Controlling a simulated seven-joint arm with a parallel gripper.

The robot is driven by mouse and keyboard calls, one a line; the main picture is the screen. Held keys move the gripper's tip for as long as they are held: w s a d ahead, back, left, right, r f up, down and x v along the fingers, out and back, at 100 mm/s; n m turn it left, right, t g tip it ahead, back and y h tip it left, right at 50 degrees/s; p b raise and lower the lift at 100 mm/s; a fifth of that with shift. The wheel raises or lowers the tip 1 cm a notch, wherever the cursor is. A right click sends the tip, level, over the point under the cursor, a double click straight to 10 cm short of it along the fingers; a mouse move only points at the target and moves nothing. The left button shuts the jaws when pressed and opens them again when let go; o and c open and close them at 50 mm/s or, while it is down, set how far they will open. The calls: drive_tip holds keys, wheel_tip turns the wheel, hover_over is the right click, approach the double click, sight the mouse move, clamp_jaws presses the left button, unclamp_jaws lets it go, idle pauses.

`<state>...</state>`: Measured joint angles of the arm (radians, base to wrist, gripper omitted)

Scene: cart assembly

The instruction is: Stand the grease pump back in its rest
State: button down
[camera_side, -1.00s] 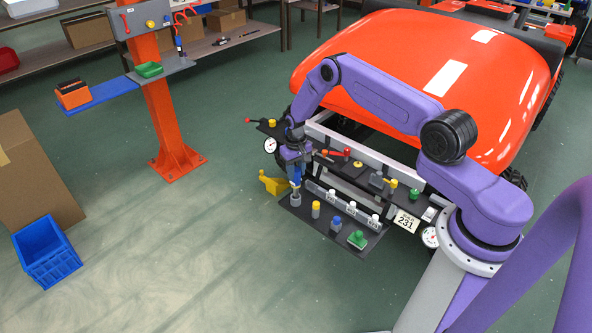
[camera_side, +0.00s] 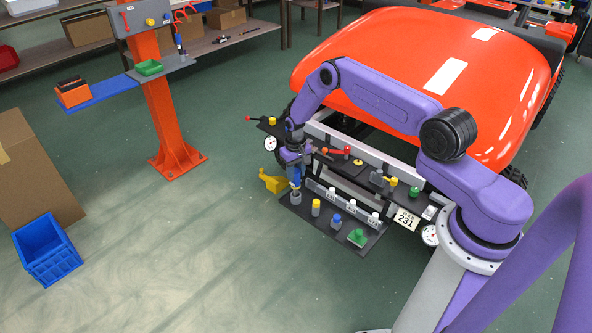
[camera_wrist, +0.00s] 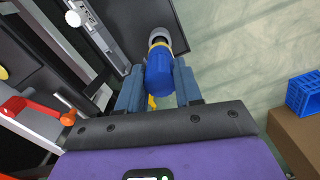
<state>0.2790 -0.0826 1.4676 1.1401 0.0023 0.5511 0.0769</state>
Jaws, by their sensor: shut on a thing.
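The grease pump is blue with a yellow band; it shows below my gripper (camera_side: 294,164) in the side view (camera_side: 295,177). In the wrist view the pump (camera_wrist: 158,72) stands between my two blue-grey fingers, which are shut on it. A grey cup-like rest (camera_side: 296,198) sits at the left end of the dark lower shelf (camera_side: 318,228). The pump looks upright, with its lower end at the rest's mouth. How deep it sits in the rest is hidden.
On the same shelf stand a yellow cylinder (camera_side: 316,208), a blue knob (camera_side: 337,222) and a green part (camera_side: 357,237). A yellow bracket (camera_side: 273,182) juts out left of the shelf. A red-handled lever (camera_side: 338,151) is on the upper ledge.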

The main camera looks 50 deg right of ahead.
sight(296, 178)
drive_tip(key=shift+f, duration=1.5)
drive_tip(key=c, duration=0.7)
unclamp_jaws()
wheel_tip(296, 178, up, 17)
drive_tip(key=s+a+r+n, duration=0.3)
drive_tip(key=a+r+n, duration=0.1)
drive_tip(key=a+r, duration=0.6)
drive_tip(key=s+a+r+n, duration=0.4)
drive_tip(key=s+a+r, duration=0.3)
drive_tip(key=s+a, duration=0.4)
drive_tip(key=s+d+r+n, duration=0.1)
drive_tip(key=s+n, duration=0.1)
drive_tip(key=s, duration=0.7)
drive_tip(key=s+d+r+n, duration=0.1)
drive_tip(key=s+r+n, duration=0.1)
drive_tip(key=s, duration=0.6)
drive_tip(key=s+d+r+n, duration=0.1)
drive_tip(key=s+r+n, duration=0.1)
drive_tip(key=s, duration=0.7)
drive_tip(key=shift+s+d+r+n, duration=0.2)
drive_tip(key=shift+s+n, duration=0.1)
drive_tip(key=shift+n, duration=0.6)
